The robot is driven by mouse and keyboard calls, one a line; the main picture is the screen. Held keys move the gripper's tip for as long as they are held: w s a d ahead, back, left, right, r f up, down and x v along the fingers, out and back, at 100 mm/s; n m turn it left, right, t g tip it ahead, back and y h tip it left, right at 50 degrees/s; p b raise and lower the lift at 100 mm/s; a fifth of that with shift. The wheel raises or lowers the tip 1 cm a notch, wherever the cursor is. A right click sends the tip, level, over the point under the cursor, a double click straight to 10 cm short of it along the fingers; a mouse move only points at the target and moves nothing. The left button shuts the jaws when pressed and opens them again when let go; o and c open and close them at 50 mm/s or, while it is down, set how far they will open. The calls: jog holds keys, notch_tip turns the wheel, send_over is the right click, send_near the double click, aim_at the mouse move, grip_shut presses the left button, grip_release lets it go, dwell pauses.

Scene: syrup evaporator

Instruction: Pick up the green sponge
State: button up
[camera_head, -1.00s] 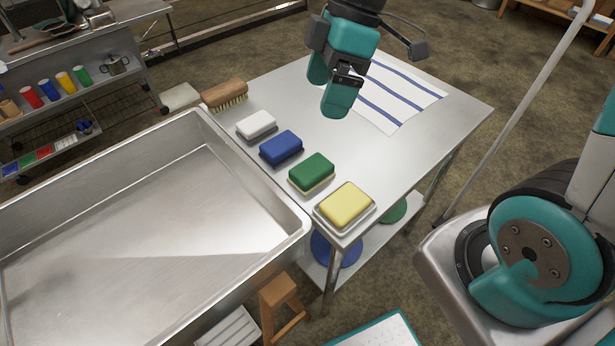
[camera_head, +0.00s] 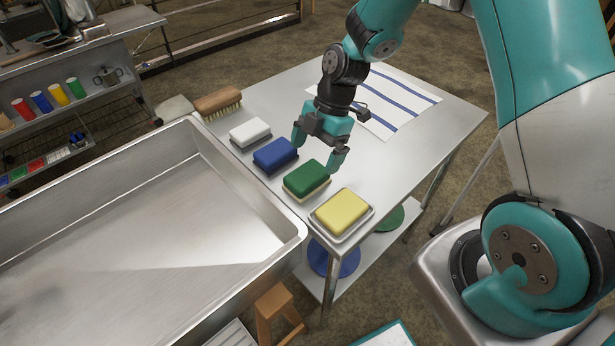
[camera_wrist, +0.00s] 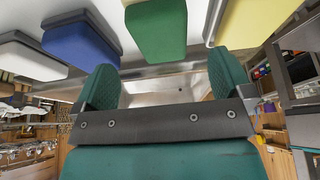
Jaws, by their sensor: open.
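The green sponge (camera_head: 307,176), green on top with a pale cream underside, lies flat on the metal table between the blue sponge (camera_head: 275,152) and the yellow sponge (camera_head: 341,210). My gripper (camera_head: 317,152) is open and empty. It hangs just behind and above the green sponge, with one fingertip near the blue sponge and the other by the green sponge's far right corner. In the wrist view the green sponge (camera_wrist: 156,28) shows at the top, beyond and between the two teal fingers, apart from them.
A white sponge (camera_head: 250,132) and a wooden brush (camera_head: 217,102) continue the row. The yellow sponge sits in a shallow tray (camera_head: 318,225). A large metal pan (camera_head: 130,215) borders the table's left side. A striped cloth (camera_head: 400,103) lies behind; bare tabletop is to the right.

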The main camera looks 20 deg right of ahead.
aim_at(308, 173)
jog(key=p+x, duration=0.1)
jog(key=x, duration=0.4)
jog(key=shift+s+a+f, duration=0.2)
jog(key=shift+f, duration=0.05)
jog(key=shift+a+f, duration=0.1)
jog(key=shift+f, duration=0.1)
jog(key=shift+f, duration=0.25)
jog(key=shift+c, duration=0.5)
jog(key=c, duration=1)
jog(key=shift+r, duration=0.1)
notch_tip(308, 173, up, 20)
jog(key=shift+r, duration=0.2)
